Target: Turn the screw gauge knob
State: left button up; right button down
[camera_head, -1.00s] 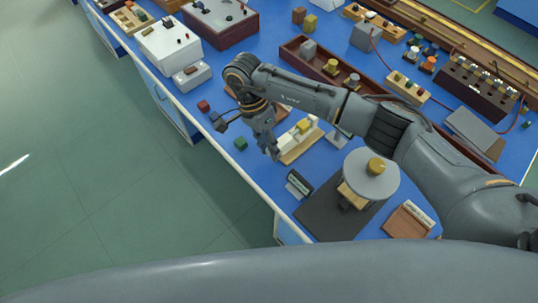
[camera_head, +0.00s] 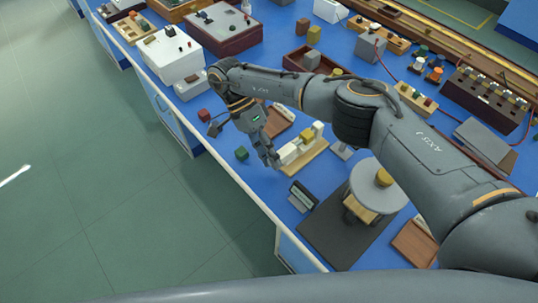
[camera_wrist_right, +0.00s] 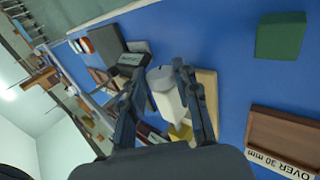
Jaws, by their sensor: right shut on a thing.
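The screw gauge (camera_head: 299,149) stands on a light wooden base (camera_head: 308,158) near the bench's front edge, with a white body and a yellow block on it. My right gripper (camera_head: 270,158) is at its near left end. In the right wrist view the two dark fingers (camera_wrist_right: 158,76) lie on either side of the pale, round knob (camera_wrist_right: 160,80) and are shut on it. The fingers partly hide the gauge's body and the yellow block (camera_wrist_right: 181,131). My left gripper is not in view.
A green cube (camera_head: 241,153) and a small dark display (camera_head: 302,196) are close to the gripper. A round grey disc stand (camera_head: 376,190) is to the right. A brown tray labelled "OVER 30 mm" (camera_wrist_right: 285,137) lies near the gauge. Blue bench top is clear between them.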

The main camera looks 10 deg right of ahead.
jog(key=c, duration=1)
grip_release()
jog(key=shift+v, duration=3.75)
